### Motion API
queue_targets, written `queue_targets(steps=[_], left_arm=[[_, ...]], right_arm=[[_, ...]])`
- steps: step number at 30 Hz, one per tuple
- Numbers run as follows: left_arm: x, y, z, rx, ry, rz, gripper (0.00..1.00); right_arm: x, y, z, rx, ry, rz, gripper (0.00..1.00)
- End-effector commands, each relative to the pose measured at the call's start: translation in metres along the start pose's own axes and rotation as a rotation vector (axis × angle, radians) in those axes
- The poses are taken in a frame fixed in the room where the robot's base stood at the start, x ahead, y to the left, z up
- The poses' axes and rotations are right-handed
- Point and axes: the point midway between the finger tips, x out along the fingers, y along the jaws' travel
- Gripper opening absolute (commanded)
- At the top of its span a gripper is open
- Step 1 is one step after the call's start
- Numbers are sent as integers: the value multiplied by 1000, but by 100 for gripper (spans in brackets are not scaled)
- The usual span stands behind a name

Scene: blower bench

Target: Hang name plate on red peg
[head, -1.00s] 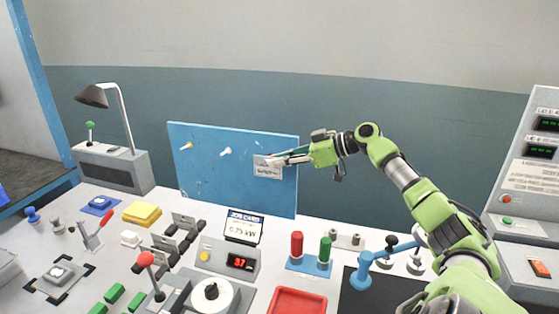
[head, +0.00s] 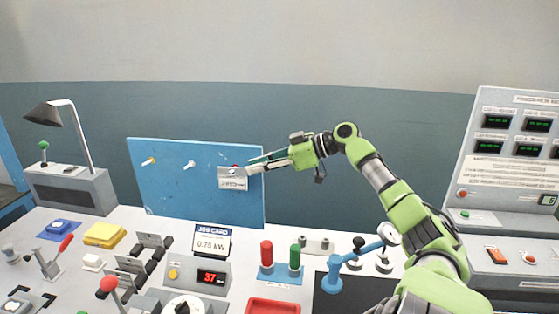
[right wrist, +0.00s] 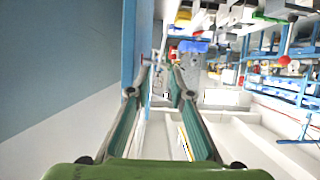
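The name plate (head: 232,181), a small pale grey plate with dark lettering, is at the right part of the blue board (head: 200,205). The red peg (head: 236,167) shows as a small red spot at the plate's top edge. I cannot tell whether the plate's hole is around it. My right gripper (head: 248,167) is at the plate's right edge, its fingers apart. In the right wrist view its fingertips (right wrist: 160,68) also stand apart, close beside the board's face. Whether they touch the plate is unclear. My left gripper is not in view.
Below stand a job card (head: 212,241), a red display box (head: 210,277), and red and green cylinders (head: 267,254) on a blue base. A grey control cabinet (head: 500,180) is at right.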

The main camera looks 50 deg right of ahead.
Motion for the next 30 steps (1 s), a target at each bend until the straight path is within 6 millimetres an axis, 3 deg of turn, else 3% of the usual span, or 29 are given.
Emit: queue_targets(steps=[9, 15, 30], left_arm=[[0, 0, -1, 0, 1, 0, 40], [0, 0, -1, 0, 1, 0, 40], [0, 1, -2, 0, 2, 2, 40]], right_arm=[[-50, -1, 1, 1, -1, -1, 24], [-69, -3, 2, 2, -3, -5, 24], [-74, -4, 2, 1, -4, -7, 24]])
